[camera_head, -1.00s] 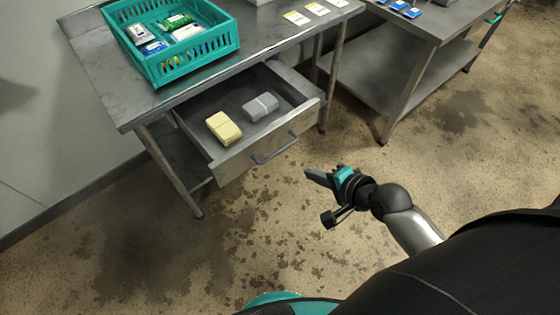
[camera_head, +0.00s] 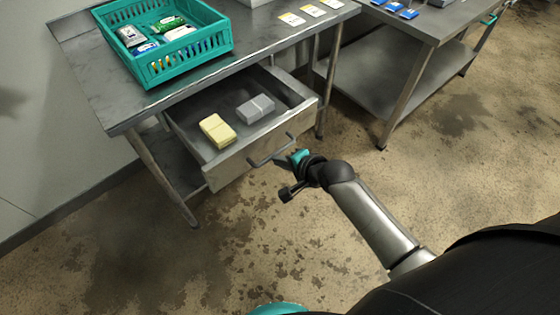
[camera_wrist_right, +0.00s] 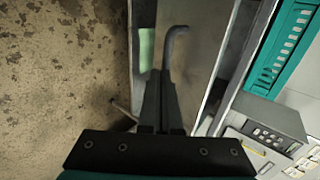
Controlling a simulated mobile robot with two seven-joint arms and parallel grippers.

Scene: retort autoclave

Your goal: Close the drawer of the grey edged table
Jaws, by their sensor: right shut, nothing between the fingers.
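The grey edged table (camera_head: 92,88) stands at the upper left in the head view. Its drawer (camera_head: 235,158) is pulled open and holds a yellow block (camera_head: 217,130) and a grey block (camera_head: 256,107). The bar handle (camera_head: 268,153) is on the drawer's front. My right gripper (camera_head: 284,162) is shut and empty, right at the handle's right part. In the right wrist view, the closed fingers (camera_wrist_right: 161,92) point at the drawer front (camera_wrist_right: 204,45), close to the bent handle (camera_wrist_right: 176,48). I cannot tell whether they touch it. My left gripper is out of view.
A teal crate (camera_head: 190,58) with several packs stands on the tabletop, with cards (camera_head: 312,11) to its right. A second metal table (camera_head: 437,25) with a lower shelf (camera_head: 355,82) stands at the right. The floor (camera_head: 240,235) before the drawer is clear.

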